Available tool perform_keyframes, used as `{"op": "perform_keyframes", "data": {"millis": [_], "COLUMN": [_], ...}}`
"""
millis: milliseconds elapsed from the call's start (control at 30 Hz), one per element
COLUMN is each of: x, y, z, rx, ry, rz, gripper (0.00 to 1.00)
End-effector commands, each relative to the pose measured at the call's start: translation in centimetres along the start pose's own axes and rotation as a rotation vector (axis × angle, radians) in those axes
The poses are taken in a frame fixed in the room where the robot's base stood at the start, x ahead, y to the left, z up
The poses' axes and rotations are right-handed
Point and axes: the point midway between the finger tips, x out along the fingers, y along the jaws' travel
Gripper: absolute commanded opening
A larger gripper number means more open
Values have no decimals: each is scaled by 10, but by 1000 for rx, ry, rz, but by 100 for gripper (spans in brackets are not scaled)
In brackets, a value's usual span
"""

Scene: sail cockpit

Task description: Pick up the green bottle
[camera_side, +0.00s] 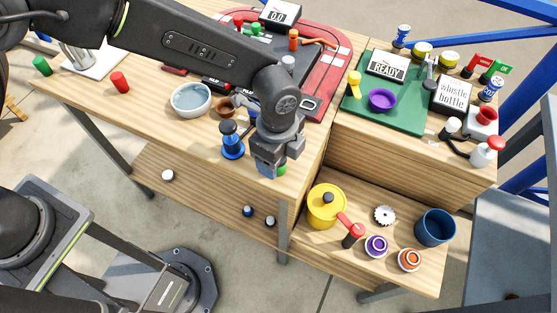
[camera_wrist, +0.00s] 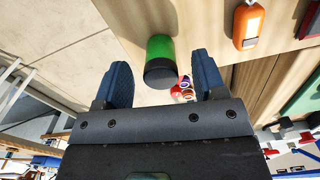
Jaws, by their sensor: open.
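A green cylinder, the likely green bottle (camera_wrist: 160,50), shows in the wrist view with a dark grey end toward me. It lies ahead of and between my two blue fingers, apart from both. My gripper (camera_wrist: 162,82) is open and empty. In the side view, my gripper (camera_side: 268,168) points down at the front edge of the wooden table. A small green part of the bottle (camera_side: 282,170) shows beside the fingers there; the rest is hidden behind them. A second green cylinder (camera_side: 41,66) lies at the far left of the table.
A blue plunger-like object (camera_side: 231,142) stands close left of my gripper. A white bowl (camera_side: 190,99) and a brown cup (camera_side: 224,106) are behind it. A lower shelf at the right holds a yellow pot (camera_side: 325,206) and a blue cup (camera_side: 435,228).

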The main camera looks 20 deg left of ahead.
Motion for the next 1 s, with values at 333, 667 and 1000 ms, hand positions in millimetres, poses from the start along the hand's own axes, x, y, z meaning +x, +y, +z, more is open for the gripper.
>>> {"op": "perform_keyframes", "data": {"millis": [333, 667, 1000], "x": [23, 23, 23], "y": [0, 0, 0], "z": [0, 0, 0], "rx": [0, 0, -1], "ry": [1, 0, 0], "rz": [-2, -1, -1], "gripper": [64, 42, 10]}}
